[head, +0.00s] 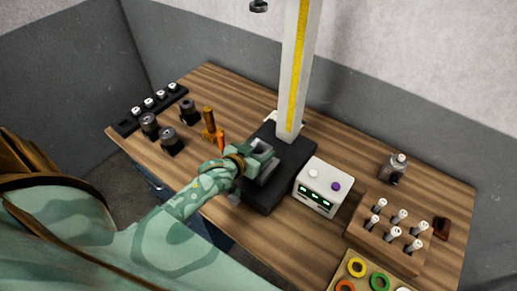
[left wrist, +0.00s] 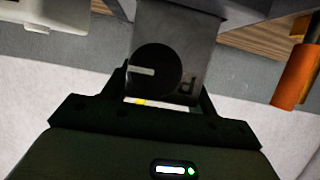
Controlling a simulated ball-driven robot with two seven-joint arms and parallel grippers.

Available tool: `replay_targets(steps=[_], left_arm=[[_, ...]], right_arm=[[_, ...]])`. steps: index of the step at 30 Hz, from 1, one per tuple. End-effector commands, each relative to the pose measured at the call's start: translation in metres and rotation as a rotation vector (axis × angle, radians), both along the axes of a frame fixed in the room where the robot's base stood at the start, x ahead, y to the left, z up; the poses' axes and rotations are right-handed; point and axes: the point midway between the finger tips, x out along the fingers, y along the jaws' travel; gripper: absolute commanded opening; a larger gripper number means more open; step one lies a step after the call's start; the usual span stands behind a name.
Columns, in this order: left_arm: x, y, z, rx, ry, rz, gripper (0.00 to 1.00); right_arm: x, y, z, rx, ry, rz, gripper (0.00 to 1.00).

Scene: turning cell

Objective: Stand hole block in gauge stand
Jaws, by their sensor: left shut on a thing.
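The gauge stand has a black base (head: 285,150) and a white column (head: 300,65) with a yellow scale. My left gripper (head: 262,160) is over the near left part of the base and is shut on the hole block. In the left wrist view the hole block (left wrist: 207,60) is a grey metal block between the fingers, with a large dark round hole and a dark letter-like mark on its face. A pale streak shows inside the hole. The block's lower end is hidden, so I cannot tell whether it touches the stand. My right gripper is not in view.
Orange-handled tools (head: 209,122) stand left of the base. Black holders (head: 168,140) and a dark rack (head: 155,102) are farther left. A white control box (head: 320,185) is close on the right, then a wooden rack (head: 385,235), a bottle (head: 396,165) and a ring tray (head: 345,272).

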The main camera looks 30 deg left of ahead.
Motion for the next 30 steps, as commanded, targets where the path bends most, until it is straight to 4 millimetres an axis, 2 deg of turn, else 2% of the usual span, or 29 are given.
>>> replay_targets(steps=[30], left_arm=[[0.002,0.000,-0.014,-0.002,-0.011,-0.001,0.00]], right_arm=[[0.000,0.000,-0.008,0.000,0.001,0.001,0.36]])
